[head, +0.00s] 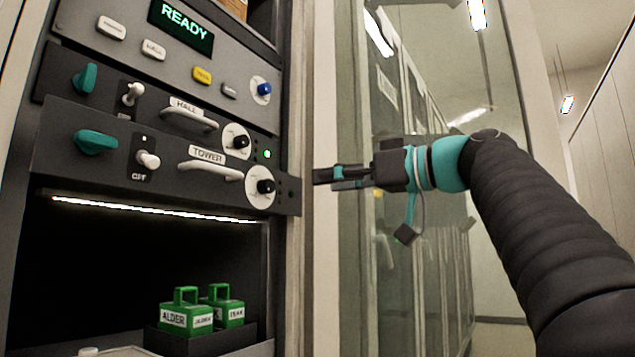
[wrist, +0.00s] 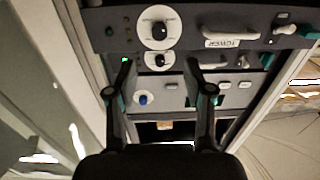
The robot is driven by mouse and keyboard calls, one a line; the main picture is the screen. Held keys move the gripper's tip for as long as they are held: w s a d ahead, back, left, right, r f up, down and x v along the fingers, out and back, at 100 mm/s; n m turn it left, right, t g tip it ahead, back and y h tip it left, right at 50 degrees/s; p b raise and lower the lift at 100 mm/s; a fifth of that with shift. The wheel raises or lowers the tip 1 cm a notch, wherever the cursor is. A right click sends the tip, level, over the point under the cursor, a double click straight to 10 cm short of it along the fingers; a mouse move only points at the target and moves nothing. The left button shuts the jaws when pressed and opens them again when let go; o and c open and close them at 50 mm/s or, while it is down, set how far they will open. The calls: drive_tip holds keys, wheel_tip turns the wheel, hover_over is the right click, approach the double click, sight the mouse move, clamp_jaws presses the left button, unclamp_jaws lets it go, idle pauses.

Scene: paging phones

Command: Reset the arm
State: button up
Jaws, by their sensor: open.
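My arm comes in from the right in the head view and points left. My gripper (head: 325,180) is at its end, beside the right edge of the rack and level with the TOWER panel (head: 150,185). In the wrist view my gripper (wrist: 160,68) shows two fingers spread apart with nothing between them. The rack's panels appear upside down beyond the fingers there. The TOWER panel's round dial (head: 262,187) is left of the fingertips in the head view. I cannot tell whether a fingertip touches the rack edge.
The HALL panel (head: 180,118) sits above, under a lit READY display (head: 181,25). Green ALDER (head: 186,318) and second green (head: 228,312) blocks stand in a dark holder in the lower bay. A glass door (head: 345,260) stands behind my arm.

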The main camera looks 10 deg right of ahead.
drive_tip(key=shift+s+d, duration=0.25)
idle(0.5)
